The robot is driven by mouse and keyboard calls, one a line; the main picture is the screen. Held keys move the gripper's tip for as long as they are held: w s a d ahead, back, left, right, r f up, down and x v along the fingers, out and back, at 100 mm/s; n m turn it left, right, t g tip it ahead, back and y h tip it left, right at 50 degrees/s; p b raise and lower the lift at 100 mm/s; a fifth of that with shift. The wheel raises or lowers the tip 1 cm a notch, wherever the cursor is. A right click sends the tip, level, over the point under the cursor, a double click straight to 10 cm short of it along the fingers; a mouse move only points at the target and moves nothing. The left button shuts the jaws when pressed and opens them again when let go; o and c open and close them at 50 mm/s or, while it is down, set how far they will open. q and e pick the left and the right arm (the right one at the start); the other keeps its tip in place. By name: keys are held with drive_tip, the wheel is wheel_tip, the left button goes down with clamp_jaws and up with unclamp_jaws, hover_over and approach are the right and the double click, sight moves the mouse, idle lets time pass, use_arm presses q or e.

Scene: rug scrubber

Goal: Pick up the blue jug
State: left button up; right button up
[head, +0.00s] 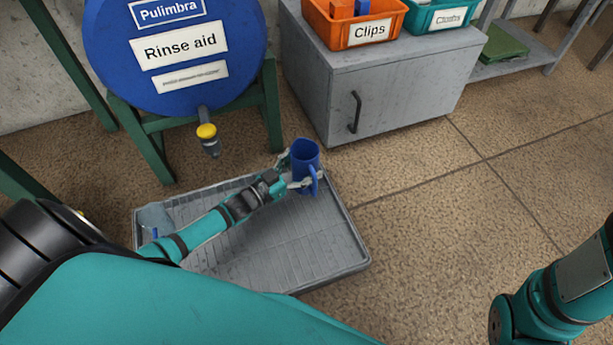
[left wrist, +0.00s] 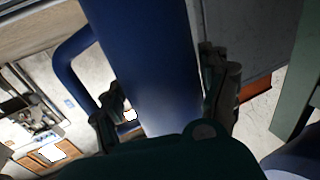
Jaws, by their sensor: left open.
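The blue jug (head: 306,154) is at the far right part of the grey tray in the head view, looking upright, with its handle toward me. Whether its base touches the tray is hard to tell. My left gripper (head: 294,172) is open, with one finger on each side of the jug. In the left wrist view the jug (left wrist: 150,60) fills the middle between the two fingers of the left gripper (left wrist: 168,108), its handle to the left. Slight gaps or contact at the fingers cannot be made out. My right gripper is not in view.
A grey ribbed tray (head: 290,265) lies on the floor, with a clear container (head: 155,217) at its left. A blue Rinse aid drum (head: 178,90) with a yellow tap (head: 207,132) stands on a green frame behind. A grey cabinet (head: 400,90) stands back right.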

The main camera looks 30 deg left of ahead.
use_arm(q)
drive_tip(key=c, duration=0.9)
drive_tip(key=shift+c, duration=0.3)
drive_tip(key=shift+r, duration=0.2)
